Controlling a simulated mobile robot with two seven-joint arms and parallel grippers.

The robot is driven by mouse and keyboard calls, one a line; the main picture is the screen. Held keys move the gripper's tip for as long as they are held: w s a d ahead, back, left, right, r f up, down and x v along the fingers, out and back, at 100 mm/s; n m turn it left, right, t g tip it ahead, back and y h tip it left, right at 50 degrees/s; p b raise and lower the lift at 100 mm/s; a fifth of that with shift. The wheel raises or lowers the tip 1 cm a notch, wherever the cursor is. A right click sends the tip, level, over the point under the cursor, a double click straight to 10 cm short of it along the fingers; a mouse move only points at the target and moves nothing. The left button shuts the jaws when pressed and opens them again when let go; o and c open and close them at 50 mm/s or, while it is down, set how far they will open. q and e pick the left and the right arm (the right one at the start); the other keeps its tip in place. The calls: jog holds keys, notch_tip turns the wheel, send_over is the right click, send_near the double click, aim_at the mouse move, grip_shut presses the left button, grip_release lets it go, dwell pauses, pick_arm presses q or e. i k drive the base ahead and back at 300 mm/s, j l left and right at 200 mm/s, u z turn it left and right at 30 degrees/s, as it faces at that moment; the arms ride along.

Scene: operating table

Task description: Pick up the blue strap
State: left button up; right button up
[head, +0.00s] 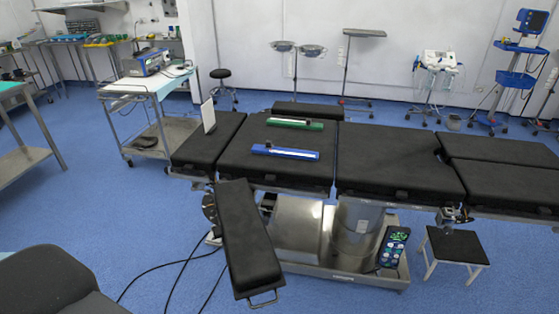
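The blue strap (285,152) lies flat on the black operating table (390,174), on the padded section left of the middle. It is a long narrow blue piece with a white stripe. A similar green strap (294,123) lies behind it on the same section, apart from it. Neither of my grippers shows in the head view.
A black armrest pad (246,236) juts toward me from the table's near side. A cart with a blue and white device (147,62) stands at the left. A small step stool (456,246) stands at the right. A dark chair back (50,283) fills the bottom left. Cables cross the floor.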

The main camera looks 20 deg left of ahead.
aim_at(277, 151)
jog(key=k, duration=0.85)
jog(key=k+z, duration=0.1)
jog(key=z, duration=1.75)
jog(key=k+j, duration=0.1)
jog(key=j, duration=0.4)
jog(key=k+j, duration=0.15)
jog(key=j, duration=0.35)
jog(key=k+j, duration=0.1)
jog(key=j, duration=0.4)
jog(key=k+j, duration=0.15)
jog(key=j, duration=0.3)
jog(key=k+j, duration=0.1)
jog(key=j, duration=0.4)
jog(key=k+j, duration=0.15)
jog(key=j, duration=0.35)
jog(key=k+j, duration=0.1)
jog(key=j, duration=0.4)
jog(key=k+j, duration=0.15)
jog(key=j, duration=0.35)
jog(key=z, duration=0.05)
